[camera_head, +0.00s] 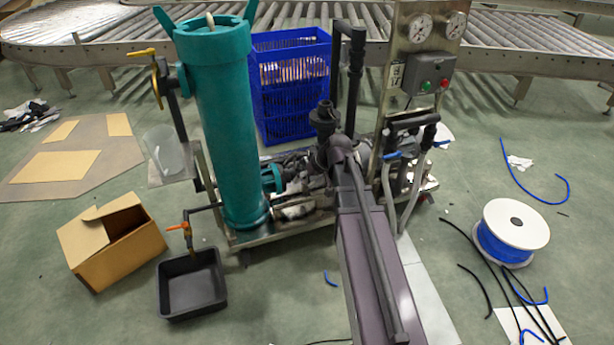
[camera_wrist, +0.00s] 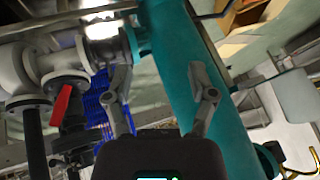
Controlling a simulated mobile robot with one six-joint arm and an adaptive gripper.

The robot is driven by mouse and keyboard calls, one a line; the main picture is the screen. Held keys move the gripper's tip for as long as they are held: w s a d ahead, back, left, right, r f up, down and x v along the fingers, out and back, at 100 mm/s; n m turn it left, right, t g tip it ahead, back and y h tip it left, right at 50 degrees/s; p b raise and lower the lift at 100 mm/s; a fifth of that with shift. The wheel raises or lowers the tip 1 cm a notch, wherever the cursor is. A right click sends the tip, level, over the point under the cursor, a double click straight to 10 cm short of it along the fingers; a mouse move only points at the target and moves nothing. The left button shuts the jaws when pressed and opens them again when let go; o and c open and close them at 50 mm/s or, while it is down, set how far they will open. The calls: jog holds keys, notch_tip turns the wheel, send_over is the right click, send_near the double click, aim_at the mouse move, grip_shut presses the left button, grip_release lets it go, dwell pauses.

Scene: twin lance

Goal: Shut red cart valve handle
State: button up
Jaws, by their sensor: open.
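In the wrist view, the red valve handle (camera_wrist: 62,103) is a short flat lever on dark flanged piping at the left, below a grey pipe fitting (camera_wrist: 22,68). It stands slightly tilted from vertical in that picture. My gripper (camera_wrist: 157,72) is open, with nothing between its fingers, and the teal cylinder (camera_wrist: 178,60) shows behind them. The red handle lies left of the left finger, apart from it. In the head view, the cart carries the teal cylinder (camera_head: 228,125); I cannot make out the red handle there, and my arm covers part of the cart's middle.
A blue crate (camera_head: 290,115) stands behind the cart. A gauge panel (camera_head: 398,75) rises at right. A black tray (camera_head: 163,290) and cardboard box (camera_head: 88,262) lie at front left. A white spool (camera_head: 515,222) and loose hoses lie right. Roller conveyors (camera_head: 540,45) run behind.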

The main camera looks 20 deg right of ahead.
jog(key=w+d+f+m+t+b, duration=0.1)
jog(key=w+d+t+b, duration=0.3)
jog(key=d, duration=0.9)
jog(key=w+d+m+t+y+b, duration=0.1)
jog(key=w+d+t+b, duration=0.2)
jog(key=w+d+b, duration=0.4)
jog(key=w+d, duration=0.2)
jog(key=d, duration=0.4)
jog(key=shift+w+f+t, duration=0.3)
jog(key=shift+f+t, duration=0.1)
jog(key=shift+w+f, duration=0.1)
jog(key=b+x, duration=0.5)
jog(key=x, duration=0.8)
jog(key=shift+w+a, duration=0.2)
jog(key=shift+a, duration=0.05)
jog(key=shift+y, duration=0.3)
grip_shut()
